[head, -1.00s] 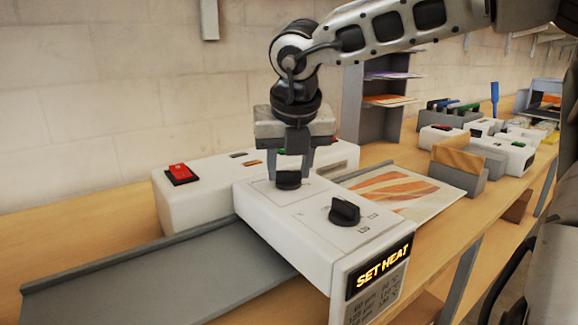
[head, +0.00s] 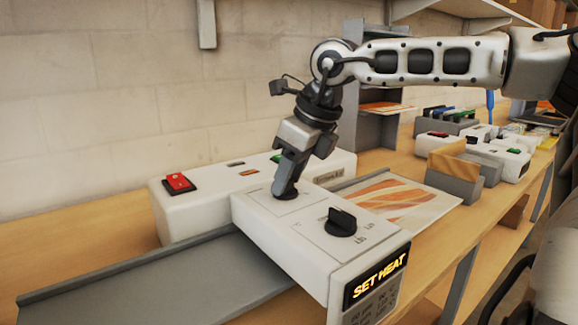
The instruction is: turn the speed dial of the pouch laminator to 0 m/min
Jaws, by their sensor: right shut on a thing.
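The white pouch laminator (head: 268,222) stands on the wooden bench, with a lit "SET HEAT" display (head: 378,277) on its front. My right gripper (head: 286,190) points down, tilted, and is shut on the rear black dial of the control block. That dial is mostly hidden by the fingers, so its pointer and scale cannot be read. A second black dial (head: 341,222) sits nearer the display, free of the gripper, with small markings around it. A red switch (head: 178,183) is at the machine's left end. My left gripper is not in view.
A grey tray (head: 160,285) extends left in front of the machine. A sheet with an orange pattern (head: 400,195) lies to the right. A grey holder with a wooden block (head: 455,165) and several small white devices stand farther right.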

